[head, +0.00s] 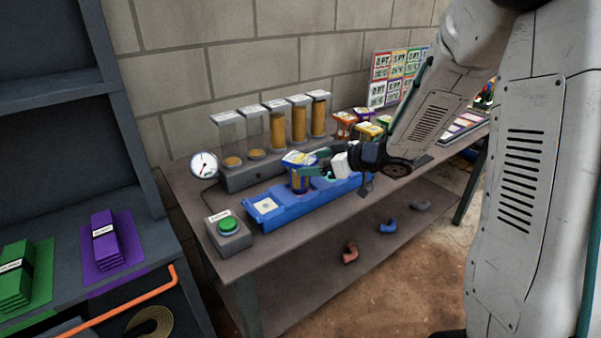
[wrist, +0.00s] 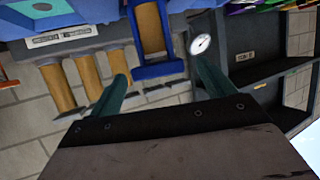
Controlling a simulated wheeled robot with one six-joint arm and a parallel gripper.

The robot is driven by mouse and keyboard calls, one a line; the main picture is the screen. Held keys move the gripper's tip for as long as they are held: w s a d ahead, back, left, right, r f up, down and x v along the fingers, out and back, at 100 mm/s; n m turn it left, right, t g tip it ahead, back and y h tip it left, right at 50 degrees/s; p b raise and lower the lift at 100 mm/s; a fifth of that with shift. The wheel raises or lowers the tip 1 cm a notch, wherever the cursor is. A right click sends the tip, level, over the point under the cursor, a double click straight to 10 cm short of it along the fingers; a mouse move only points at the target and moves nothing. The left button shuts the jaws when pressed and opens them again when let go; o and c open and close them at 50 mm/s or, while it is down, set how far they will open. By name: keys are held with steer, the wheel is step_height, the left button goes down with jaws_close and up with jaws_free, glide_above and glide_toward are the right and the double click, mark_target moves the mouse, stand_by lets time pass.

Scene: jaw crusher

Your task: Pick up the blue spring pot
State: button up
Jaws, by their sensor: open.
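The blue spring pot (head: 299,176) has blue ends, a dark yellowish middle and a label on its lid. In the head view it stands upright at the long blue tray (head: 292,213), toward its left half. My gripper (head: 314,166) is open, with its green fingers close to the right of the pot. In the wrist view the pot (wrist: 151,32) shows between the spread fingers of my gripper (wrist: 162,72), with nothing held. I cannot tell whether the fingertips reach around it or touch it.
Clear tubes (head: 277,125), some filled with orange, stand behind the tray beside a round gauge (head: 204,164). A green button box (head: 228,232) stands front left. Orange (head: 344,122) and yellow (head: 369,131) pots stand behind my arm. A dark shelf with purple plates (head: 104,241) is at left.

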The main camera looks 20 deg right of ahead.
mark_target(303, 159)
steer(key=x, duration=0.5)
steer(key=shift+w+a+r, duration=0.1)
steer(key=shift+w+r, duration=0.15)
steer(key=shift+r, duration=0.05)
steer(key=c, duration=1.2)
steer(key=shift+c, duration=0.6)
steer(key=shift+r, duration=0.15)
